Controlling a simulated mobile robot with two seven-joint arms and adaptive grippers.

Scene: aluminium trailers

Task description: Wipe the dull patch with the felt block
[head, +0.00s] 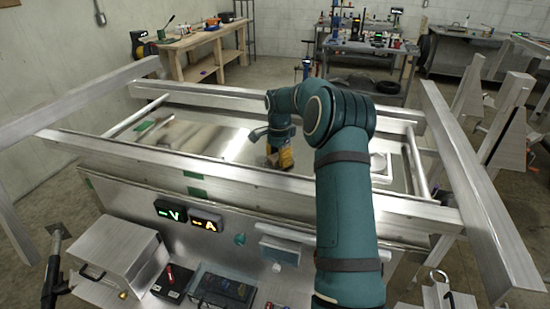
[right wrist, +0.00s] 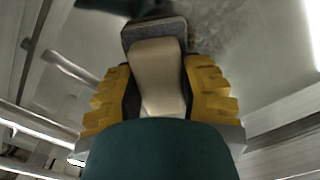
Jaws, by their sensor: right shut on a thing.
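My right gripper (head: 281,157) reaches over the near rail, low above the metal panel inside the trailer frame. In the right wrist view, its yellow fingers (right wrist: 160,88) are shut on the felt block (right wrist: 157,62), which has a beige grip and a dark grey pad at its far end. A mottled dull grey patch (right wrist: 222,22) shows on the panel just beyond the pad. I cannot tell whether the pad touches the panel. In the head view the felt block is mostly hidden by my gripper. My left gripper is not in view.
Aluminium rails (head: 270,195) surround the panel. Two lit displays, "-V" (head: 170,211) and "-A" (head: 205,219), sit on the near side, above a shelf with boxes. A wooden workbench (head: 205,43) and a metal table (head: 368,50) stand behind. Bare panel lies left of the gripper.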

